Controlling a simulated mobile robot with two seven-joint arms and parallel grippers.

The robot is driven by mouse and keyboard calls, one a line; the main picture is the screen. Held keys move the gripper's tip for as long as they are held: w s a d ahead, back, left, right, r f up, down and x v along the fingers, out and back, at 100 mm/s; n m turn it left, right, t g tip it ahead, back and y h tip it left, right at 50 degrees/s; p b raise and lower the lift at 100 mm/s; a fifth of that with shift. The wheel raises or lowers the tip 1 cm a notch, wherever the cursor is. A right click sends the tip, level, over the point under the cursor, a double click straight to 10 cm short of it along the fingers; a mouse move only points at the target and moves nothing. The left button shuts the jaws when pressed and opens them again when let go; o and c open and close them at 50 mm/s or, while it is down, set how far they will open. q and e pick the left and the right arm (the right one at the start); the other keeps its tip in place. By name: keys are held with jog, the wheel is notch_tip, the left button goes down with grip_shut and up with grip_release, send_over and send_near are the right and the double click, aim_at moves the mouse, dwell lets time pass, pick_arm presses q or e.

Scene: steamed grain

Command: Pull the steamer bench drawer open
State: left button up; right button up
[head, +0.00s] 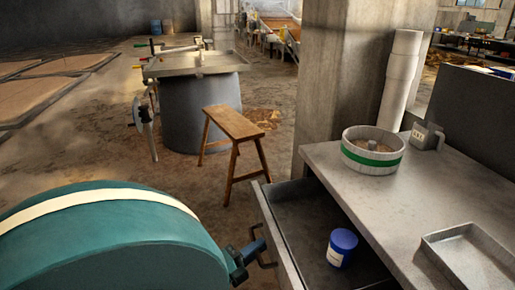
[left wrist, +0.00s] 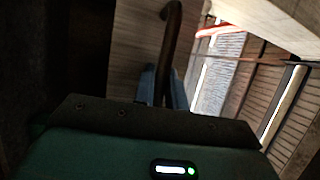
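The steamer bench (head: 340,185) stands at the right with a grey top. Its drawer (head: 292,215) is pulled well out to the left, showing a dark interior. My left gripper (head: 256,247) is at this handle. In the left wrist view the handle (left wrist: 172,35) passes between the blue fingers (left wrist: 164,88), which appear closed around it. My right gripper is not in view.
A wooden stool (head: 233,123) stands beyond the drawer, with a concrete pillar (head: 340,70) behind the bench.

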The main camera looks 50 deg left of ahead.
pick_arm(q)
jog(key=o, duration=0.4)
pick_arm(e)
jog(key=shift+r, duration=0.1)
pick_arm(q)
jog(key=shift+s, duration=0.1)
jog(key=s, duration=0.4)
jog(key=s+f, duration=0.1)
jog(key=s, duration=0.3)
jog(key=s+f, duration=0.1)
jog(key=s, duration=0.4)
jog(key=shift+f, duration=0.15)
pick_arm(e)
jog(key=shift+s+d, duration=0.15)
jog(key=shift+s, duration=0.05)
pick_arm(q)
jog(key=shift+w, duration=0.1)
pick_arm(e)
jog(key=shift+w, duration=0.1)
